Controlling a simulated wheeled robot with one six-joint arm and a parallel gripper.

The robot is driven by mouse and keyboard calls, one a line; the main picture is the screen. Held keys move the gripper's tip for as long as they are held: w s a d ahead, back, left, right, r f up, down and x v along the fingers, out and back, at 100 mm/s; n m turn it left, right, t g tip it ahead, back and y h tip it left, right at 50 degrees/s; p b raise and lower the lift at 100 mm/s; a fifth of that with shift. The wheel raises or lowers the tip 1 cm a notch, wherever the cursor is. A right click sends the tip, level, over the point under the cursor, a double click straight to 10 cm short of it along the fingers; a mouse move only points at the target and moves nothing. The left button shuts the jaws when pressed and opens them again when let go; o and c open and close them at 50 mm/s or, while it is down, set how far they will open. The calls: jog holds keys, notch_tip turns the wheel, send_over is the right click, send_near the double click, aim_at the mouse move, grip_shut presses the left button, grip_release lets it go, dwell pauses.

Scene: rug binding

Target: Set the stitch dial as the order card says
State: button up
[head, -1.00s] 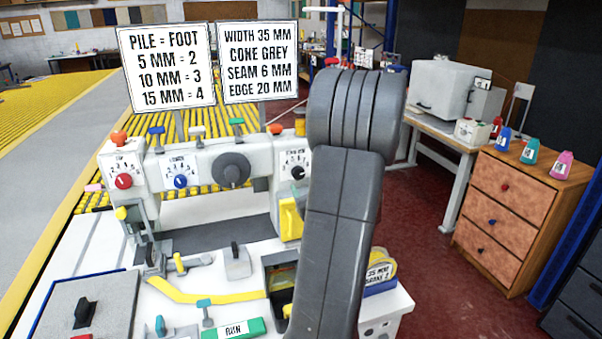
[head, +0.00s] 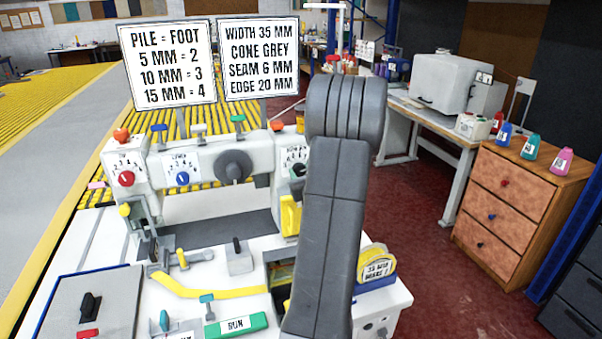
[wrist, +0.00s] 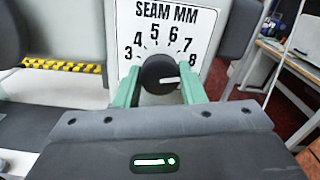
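The order card (head: 258,60) reads width 35 mm, cone grey, seam 6 mm, edge 20 mm. In the wrist view a black dial (wrist: 158,76) sits under a scale plate (wrist: 175,22) marked SEAM MM, 3 to 8. Its white pointer points right, close to the 8. My gripper (wrist: 160,84) has one green finger at each side of this dial, with no clear gap, and looks shut on it. In the head view the black dial (head: 298,170) is at the machine's right end, partly behind my arm; my fingers are hidden there.
The machine also has a red dial (head: 126,179), a blue dial (head: 182,179) and a large grey knob (head: 233,167). A second card (head: 170,65) gives pile and foot numbers.

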jog(key=shift+f+n+b, duration=0.2)
jog(key=shift+n+b, duration=0.1)
jog(key=shift+b, duration=0.65)
jog(key=n+b, duration=0.1)
jog(key=b, duration=0.3)
jog(key=shift+f+n, duration=0.2)
jog(key=shift+n, duration=0.2)
jog(key=n+b, duration=0.3)
jog(key=b, duration=0.3)
jog(key=shift+b, duration=0.35)
jog(key=n+b, duration=0.4)
jog(key=b, duration=0.3)
jog(key=shift+a+r+n+b, duration=0.1)
jog(key=shift+n+b, duration=0.2)
jog(key=shift+r+n+b, duration=0.2)
jog(key=shift+n+b, duration=0.7)
jog(key=shift+b, duration=0.25)
jog(key=o, duration=1)
jog(key=shift+c, duration=0.2)
